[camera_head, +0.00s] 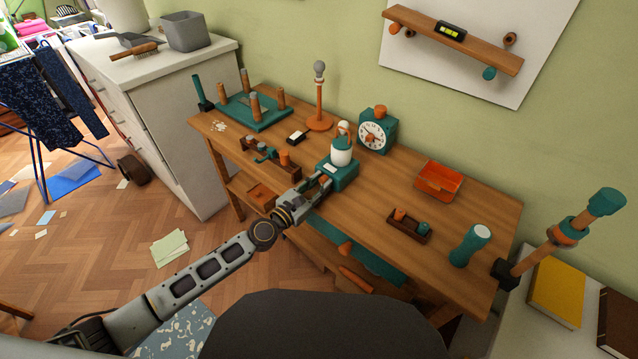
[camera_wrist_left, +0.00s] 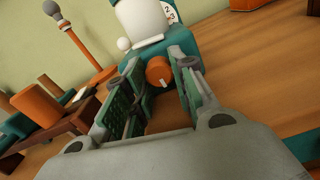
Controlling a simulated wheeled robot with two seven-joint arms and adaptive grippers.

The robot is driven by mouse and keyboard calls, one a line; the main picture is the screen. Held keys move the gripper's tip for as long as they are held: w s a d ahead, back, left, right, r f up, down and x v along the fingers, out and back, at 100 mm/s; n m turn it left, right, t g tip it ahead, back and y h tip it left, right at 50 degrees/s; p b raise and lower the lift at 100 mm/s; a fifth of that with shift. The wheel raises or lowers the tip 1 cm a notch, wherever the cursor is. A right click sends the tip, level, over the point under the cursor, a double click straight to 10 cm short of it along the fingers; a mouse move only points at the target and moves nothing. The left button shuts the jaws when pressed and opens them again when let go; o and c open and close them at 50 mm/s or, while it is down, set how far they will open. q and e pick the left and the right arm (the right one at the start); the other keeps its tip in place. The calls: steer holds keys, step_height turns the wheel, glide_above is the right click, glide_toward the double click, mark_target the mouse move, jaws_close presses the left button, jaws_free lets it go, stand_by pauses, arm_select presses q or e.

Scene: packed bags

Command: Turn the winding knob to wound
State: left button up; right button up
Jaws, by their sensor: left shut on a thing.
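A teal device (camera_head: 342,176) with a white rounded top (camera_head: 341,152) stands on the wooden workbench. Its orange winding knob (camera_wrist_left: 158,72), with a small white mark, faces my left wrist camera and sits between the two finger pads. My left gripper (camera_head: 324,182) reaches in from the left and is shut on the knob at the device's front; it also shows large in the left wrist view (camera_wrist_left: 160,88). In the head view the fingers hide the knob. I cannot read any wound marking. My right gripper is not in view.
A teal clock (camera_head: 376,132) stands right behind the device. A red-orange tray (camera_head: 440,181) and a small dark holder (camera_head: 409,226) lie right, with clear bench between.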

arm_select(q)
steer(key=shift+m, duration=0.5)
steer(key=o, duration=1)
steer(key=shift+s+a, duration=0.1)
steer(key=shift+a, duration=0.05)
steer(key=shift+v, duration=5.85)
